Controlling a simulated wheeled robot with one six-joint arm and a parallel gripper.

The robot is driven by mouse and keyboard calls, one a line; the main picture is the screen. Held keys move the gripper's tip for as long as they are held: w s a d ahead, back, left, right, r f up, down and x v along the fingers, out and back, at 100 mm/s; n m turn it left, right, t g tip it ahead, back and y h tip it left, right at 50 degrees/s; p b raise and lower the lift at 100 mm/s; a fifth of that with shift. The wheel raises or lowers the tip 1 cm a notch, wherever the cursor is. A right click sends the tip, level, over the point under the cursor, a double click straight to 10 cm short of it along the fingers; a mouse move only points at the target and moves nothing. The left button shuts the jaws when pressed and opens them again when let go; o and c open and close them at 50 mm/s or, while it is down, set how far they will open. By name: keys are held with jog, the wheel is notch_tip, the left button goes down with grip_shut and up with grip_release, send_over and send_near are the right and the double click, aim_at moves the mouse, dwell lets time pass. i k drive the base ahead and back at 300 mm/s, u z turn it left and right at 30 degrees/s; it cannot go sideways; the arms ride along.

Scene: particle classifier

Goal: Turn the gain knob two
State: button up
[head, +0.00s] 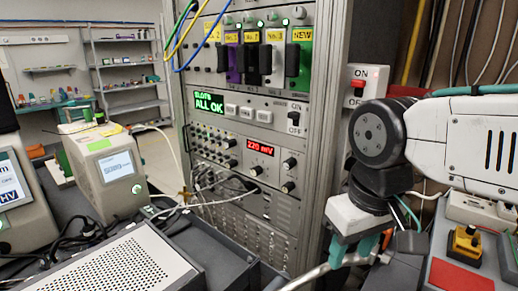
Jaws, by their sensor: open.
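The rack panel with the red "220 mV" display (260,149) carries several black knobs. One upper right knob (290,163) and one lower right knob (288,187) sit to the right of the display. Another knob (256,170) is below the display. Their labels are too small to read, so I cannot tell which is the gain knob. My gripper (353,250) is at the lower right, in front of and to the right of the rack, pointing down. Its teal fingers are open and apart from the knobs.
The rack (315,150) has a green "ALL OK" screen (209,104) and colored modules above. A perforated metal box (115,265) and cables stand at the lower left. A metal bar (318,271) runs close below my gripper. A yellow-topped control box (465,245) is at the right.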

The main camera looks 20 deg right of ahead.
aim_at(290, 186)
jog(key=z, duration=0.55)
jog(key=k, duration=1.25)
jog(key=u, duration=0.1)
jog(key=i, duration=0.8)
jog(key=u, duration=0.25)
